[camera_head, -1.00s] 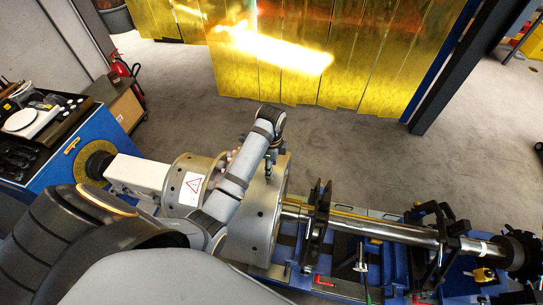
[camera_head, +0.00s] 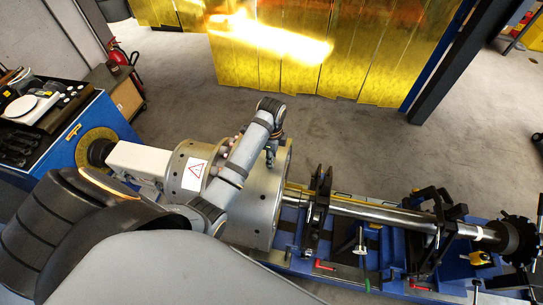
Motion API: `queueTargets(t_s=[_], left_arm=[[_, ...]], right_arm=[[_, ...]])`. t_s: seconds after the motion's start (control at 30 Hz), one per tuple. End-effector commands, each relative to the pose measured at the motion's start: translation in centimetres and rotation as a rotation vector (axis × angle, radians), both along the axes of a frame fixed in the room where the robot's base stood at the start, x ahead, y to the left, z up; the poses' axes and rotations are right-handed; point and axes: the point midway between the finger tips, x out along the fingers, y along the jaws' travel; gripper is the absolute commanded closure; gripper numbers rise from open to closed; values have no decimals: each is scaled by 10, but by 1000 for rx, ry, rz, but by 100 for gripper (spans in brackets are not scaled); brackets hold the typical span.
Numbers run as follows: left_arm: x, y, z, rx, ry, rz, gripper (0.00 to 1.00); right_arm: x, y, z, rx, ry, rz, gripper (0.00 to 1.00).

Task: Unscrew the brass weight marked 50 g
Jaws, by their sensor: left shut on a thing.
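My left gripper (camera_head: 270,156) is at the far upper edge of the large grey drum (camera_head: 262,205) of the rotor, pointing down along its face. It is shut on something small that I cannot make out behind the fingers. No brass weight or 50 g marking can be read in this view. The polished shaft (camera_head: 375,212) runs from the drum to the right. My right gripper is not in view.
A blue cabinet (camera_head: 108,125) with a black tray of tools and a white disc (camera_head: 20,106) stands at left. Black bearing stands (camera_head: 317,208) hold the shaft over a blue bed. Yellow curtains (camera_head: 310,50) hang behind. The grey floor between is clear.

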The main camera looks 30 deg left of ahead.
Motion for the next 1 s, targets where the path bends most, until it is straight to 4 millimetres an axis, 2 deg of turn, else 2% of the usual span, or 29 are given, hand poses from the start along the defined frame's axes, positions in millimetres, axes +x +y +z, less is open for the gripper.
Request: queueTargets(t_s=[0.07, 0.17, 0.23, 0.5, 0.8, 0.9, 1.0], left_arm=[[2, 1, 2, 2, -6, 9, 100], [1, 1, 7, 3, -3, 130, 100], [2, 1, 2, 3, -5, 282, 100], [2, 1, 3, 5, -6, 876, 100], [2, 1, 4, 6, -5, 1491, 100], [2, 1, 4, 7, -5, 1585, 100], [2, 1, 4, 6, -5, 1605, 100]], right_arm=[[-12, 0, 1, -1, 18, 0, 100], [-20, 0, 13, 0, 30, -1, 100], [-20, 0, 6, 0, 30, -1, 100], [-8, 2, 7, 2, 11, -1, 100], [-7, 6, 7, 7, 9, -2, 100], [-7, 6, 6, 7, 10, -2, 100], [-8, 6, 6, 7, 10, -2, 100]])
